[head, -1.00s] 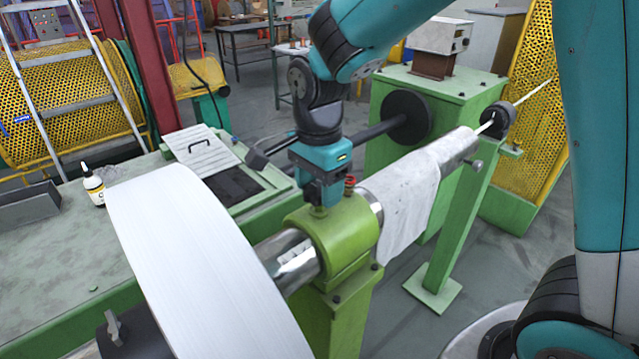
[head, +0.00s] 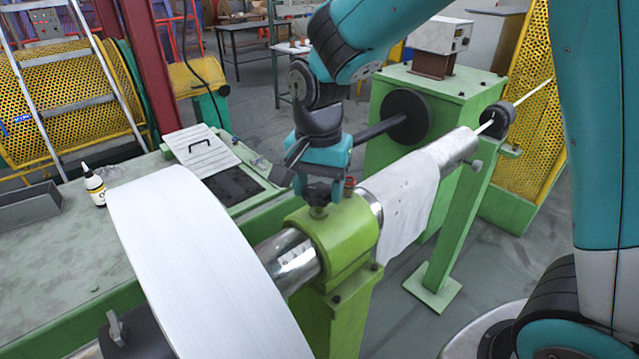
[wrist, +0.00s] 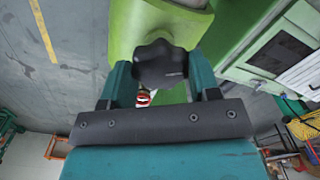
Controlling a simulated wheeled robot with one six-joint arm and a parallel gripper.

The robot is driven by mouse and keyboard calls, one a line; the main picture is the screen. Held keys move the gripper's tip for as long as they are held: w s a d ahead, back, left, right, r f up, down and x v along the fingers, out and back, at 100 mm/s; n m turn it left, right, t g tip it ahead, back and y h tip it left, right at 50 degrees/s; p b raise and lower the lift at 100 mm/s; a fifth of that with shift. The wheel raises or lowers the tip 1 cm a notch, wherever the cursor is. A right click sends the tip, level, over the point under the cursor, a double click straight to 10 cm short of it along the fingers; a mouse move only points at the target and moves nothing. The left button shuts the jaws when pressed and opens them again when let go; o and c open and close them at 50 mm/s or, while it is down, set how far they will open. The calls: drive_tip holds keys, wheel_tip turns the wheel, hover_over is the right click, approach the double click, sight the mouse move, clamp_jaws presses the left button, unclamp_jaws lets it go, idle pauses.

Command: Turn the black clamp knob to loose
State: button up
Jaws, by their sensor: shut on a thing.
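The black clamp knob (wrist: 160,64) is a lobed knob with a pale line on its side. In the wrist view it sits between my two teal fingers, which touch it on both sides. In the head view the knob (head: 318,193) is on top of the green clamp housing (head: 345,232), mostly covered by my gripper (head: 319,187). My gripper points down from above and is shut on the knob; it also shows in the wrist view (wrist: 162,85). The green housing (wrist: 120,30) lies beyond the knob there.
A small red fitting (head: 349,183) stands right beside the knob. A shiny tube (head: 292,262) runs through the housing, with a white cloth (head: 408,205) draped over it at right. A large white disc (head: 200,265) stands close at left. Open floor lies at lower right.

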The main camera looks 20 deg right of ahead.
drive_tip(key=n, duration=0.4)
drive_tip(key=shift+r+n, duration=0.1)
drive_tip(key=shift+n, duration=0.3)
drive_tip(key=n, duration=0.3)
drive_tip(key=shift+n, duration=0.3)
drive_tip(key=n, duration=0.7)
drive_tip(key=shift+p, duration=0.4)
drive_tip(key=n, duration=0.6)
drive_tip(key=shift+n, duration=0.3)
drive_tip(key=n, duration=0.5)
drive_tip(key=shift+w+n, duration=0.1)
drive_tip(key=shift+n, duration=0.2)
drive_tip(key=o, duration=0.9)
